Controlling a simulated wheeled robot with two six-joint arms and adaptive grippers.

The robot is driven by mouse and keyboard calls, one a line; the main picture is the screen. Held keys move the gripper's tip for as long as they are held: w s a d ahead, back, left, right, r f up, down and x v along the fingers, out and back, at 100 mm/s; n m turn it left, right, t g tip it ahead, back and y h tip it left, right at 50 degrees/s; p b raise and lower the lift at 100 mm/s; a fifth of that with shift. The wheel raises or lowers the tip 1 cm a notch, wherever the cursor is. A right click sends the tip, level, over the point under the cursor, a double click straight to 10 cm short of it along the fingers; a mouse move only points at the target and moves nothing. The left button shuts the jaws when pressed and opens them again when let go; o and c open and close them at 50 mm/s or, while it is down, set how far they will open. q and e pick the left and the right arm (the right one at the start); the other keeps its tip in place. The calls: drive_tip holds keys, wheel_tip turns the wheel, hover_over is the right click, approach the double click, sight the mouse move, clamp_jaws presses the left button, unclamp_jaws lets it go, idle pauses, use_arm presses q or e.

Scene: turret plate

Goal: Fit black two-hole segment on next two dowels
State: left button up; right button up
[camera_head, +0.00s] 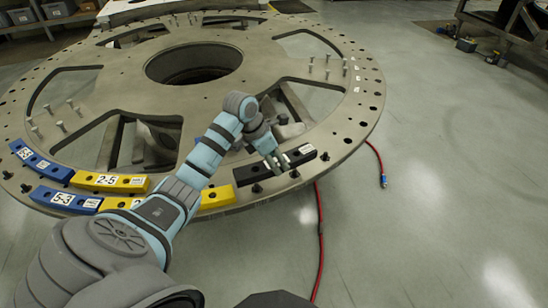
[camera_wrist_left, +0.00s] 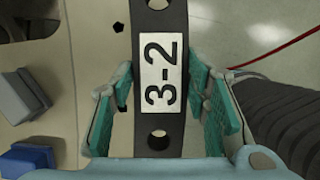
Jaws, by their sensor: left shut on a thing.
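The black two-hole segment (camera_head: 248,174) with a white label lies level over the right front rim of the turret plate (camera_head: 215,118). In the left wrist view the segment (camera_wrist_left: 158,110) reads "3-2", with a hole at each end of the label. My left gripper (camera_head: 276,160) is shut on it, with green-padded fingers (camera_wrist_left: 160,112) on both sides. Dark dowels (camera_head: 295,174) stand on the rim just outside the segment. Whether the segment touches the plate, and what lies under its holes, I cannot tell. My right gripper is out of view.
Blue segments (camera_head: 40,164) and yellow segments (camera_head: 110,182) lie along the left front rim, partly behind my left arm. Metal pins stand on the plate, which has large openings. A red hose (camera_head: 320,245) hangs at the right front.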

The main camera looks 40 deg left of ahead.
use_arm(q)
drive_tip(key=shift+w+a+f+b, duration=0.1)
drive_tip(key=shift+f+b, duration=0.35)
drive_tip(key=shift+f, duration=0.45)
drive_tip(key=shift+f+b, duration=1.7)
drive_tip(key=shift+f, duration=0.45)
drive_tip(key=o, duration=1.6)
drive_tip(key=shift+c, duration=0.2)
drive_tip(key=shift+r, duration=0.1)
drive_tip(key=v, duration=1.2)
